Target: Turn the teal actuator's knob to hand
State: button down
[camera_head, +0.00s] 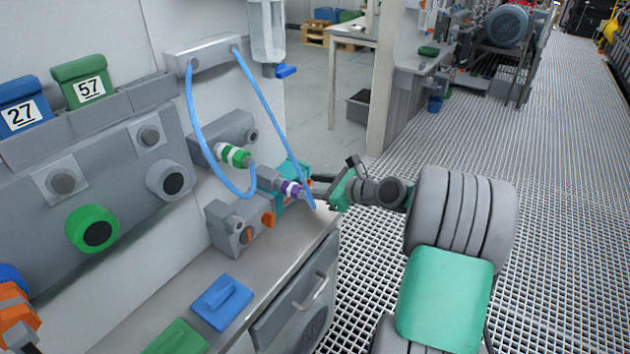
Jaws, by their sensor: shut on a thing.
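My gripper (322,194) reaches in from the right at the bench's far corner, beside the actuator. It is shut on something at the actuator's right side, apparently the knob. The fingertips and the contact are small and partly covered by the hose.
Blue hoses (190,105) loop down from a wall block in front of the actuator. A grey box with orange knobs (232,225) stands just left. A blue block (222,302) and a green block (176,338) lie nearer on the bench. Open grating floor lies to the right.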

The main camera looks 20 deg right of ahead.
jog(key=n, duration=0.1)
jog(key=n+t+h, duration=0.1)
jog(key=n, duration=0.1)
jog(key=shift+s+a+f+t, duration=0.15)
jog(key=shift+a+f+t, duration=0.1)
jog(key=shift+t, duration=0.05)
jog(key=shift+s+a+f+n+t+h+b, duration=0.1)
jog(key=shift+f+n+t+h+b, duration=0.1)
jog(key=shift+n+t+h+b, duration=0.4)
jog(key=shift+n+b, duration=0.8)
jog(key=shift+n, duration=0.1)
jog(key=shift+a+t, duration=0.1)
jog(key=shift+t, duration=0.2)
jog(key=c, duration=0.9)
grip_release()
jog(key=shift+r, duration=0.1)
jog(key=v, duration=0.8)
jog(key=shift+a, duration=0.1)
